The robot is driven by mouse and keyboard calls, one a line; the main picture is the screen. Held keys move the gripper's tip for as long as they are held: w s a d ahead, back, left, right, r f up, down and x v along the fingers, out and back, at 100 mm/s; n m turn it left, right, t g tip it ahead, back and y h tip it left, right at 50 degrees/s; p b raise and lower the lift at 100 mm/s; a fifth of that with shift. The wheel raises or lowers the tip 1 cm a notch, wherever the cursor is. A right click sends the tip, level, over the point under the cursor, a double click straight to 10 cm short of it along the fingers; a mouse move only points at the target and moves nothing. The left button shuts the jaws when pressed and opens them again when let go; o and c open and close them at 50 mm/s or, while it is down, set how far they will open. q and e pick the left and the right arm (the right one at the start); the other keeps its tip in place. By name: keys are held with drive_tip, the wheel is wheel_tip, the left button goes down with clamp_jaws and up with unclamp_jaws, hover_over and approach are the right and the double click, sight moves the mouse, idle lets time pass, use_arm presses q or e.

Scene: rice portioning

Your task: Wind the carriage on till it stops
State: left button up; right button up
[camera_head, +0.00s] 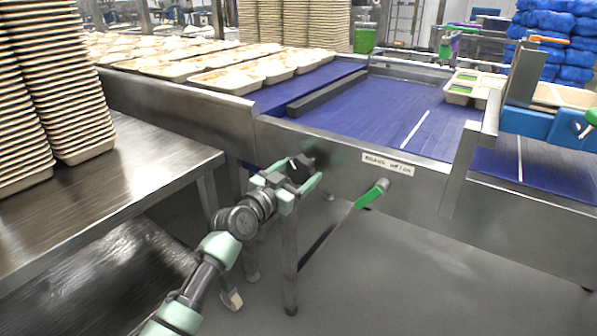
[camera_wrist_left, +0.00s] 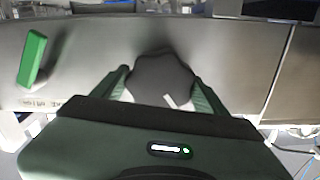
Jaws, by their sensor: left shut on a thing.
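My left gripper (camera_head: 302,181) is at the side wall of the conveyor, shut on a dark round knob. In the left wrist view the knob (camera_wrist_left: 160,78) is dark grey and lobed, with a white mark on its lower edge. The two green fingers of my left gripper (camera_wrist_left: 163,88) lie on either side of it. In the head view the gripper largely hides the knob. I cannot tell for sure which part is the carriage; a metal frame (camera_head: 463,160) stands across the belt at the right. My right gripper is not in view.
A green-handled lever (camera_head: 372,193) sticks out right of the knob, below a white label (camera_head: 388,163). The blue belt (camera_head: 370,110) carries a dark bar (camera_head: 325,92). Filled trays (camera_head: 225,80) stand at the back left. Stacked trays (camera_head: 70,90) stand on a steel table (camera_head: 130,165).

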use_arm(q)
drive_tip(key=shift+f, duration=0.1)
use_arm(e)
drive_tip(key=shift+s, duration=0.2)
use_arm(q)
drive_tip(key=shift+n, duration=0.7)
drive_tip(key=shift+n+p, duration=0.35)
drive_tip(key=shift+n, duration=0.65)
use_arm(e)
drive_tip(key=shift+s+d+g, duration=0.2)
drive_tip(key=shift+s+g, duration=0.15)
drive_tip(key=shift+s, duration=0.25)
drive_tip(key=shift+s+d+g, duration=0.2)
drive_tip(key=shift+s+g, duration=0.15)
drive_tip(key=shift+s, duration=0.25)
use_arm(q)
drive_tip(key=shift+n+p, duration=0.5)
drive_tip(key=shift+n, duration=1.1)
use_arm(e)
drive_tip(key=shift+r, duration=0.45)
use_arm(q)
drive_tip(key=shift+c, duration=0.2)
